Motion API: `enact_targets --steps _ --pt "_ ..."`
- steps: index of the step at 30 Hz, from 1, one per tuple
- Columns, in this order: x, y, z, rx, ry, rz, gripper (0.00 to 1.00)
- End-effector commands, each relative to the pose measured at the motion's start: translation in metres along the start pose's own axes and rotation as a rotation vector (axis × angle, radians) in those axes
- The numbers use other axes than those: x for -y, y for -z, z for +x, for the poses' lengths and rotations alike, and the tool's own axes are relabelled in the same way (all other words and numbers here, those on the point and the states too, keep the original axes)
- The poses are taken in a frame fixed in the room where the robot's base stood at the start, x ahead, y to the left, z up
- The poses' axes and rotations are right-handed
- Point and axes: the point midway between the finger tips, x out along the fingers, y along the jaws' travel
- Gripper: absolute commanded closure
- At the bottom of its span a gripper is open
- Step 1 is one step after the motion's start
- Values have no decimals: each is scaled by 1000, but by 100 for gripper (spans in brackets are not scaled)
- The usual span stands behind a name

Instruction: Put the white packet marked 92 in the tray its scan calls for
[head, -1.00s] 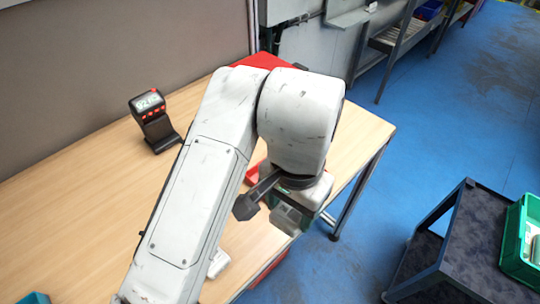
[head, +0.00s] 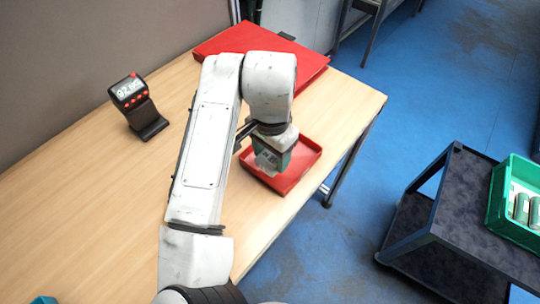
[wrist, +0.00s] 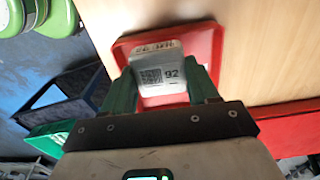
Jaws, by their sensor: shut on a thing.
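The white packet marked 92 (wrist: 172,84), with a square code on its face, is between the green fingers of my gripper (wrist: 163,88) in the wrist view. My gripper is shut on it. In the head view my gripper (head: 270,166) is over the small red tray (head: 304,172) near the table's right edge. The tray also shows behind the packet in the wrist view (wrist: 203,37). I cannot tell whether the packet touches the tray floor. The scanner (head: 138,105) stands upright at left; its lit display seems to show 92 with further characters.
A larger flat red object (head: 310,62) lies at the table's back corner. A dark trolley (head: 455,215) at right bears a green crate (head: 497,208) holding cylinders. The wooden table (head: 85,190) is clear at left, apart from a teal item (head: 43,299) at the bottom edge.

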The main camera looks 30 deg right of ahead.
Motion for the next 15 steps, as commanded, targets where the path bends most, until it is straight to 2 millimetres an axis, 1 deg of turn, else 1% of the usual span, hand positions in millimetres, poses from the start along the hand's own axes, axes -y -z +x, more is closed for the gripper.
enact_targets --steps 8,12,15 --pt "12 11 19 0 -1 1 77" --pt "11 10 37 -1 -3 -1 77" --pt "11 10 46 0 -1 0 77"
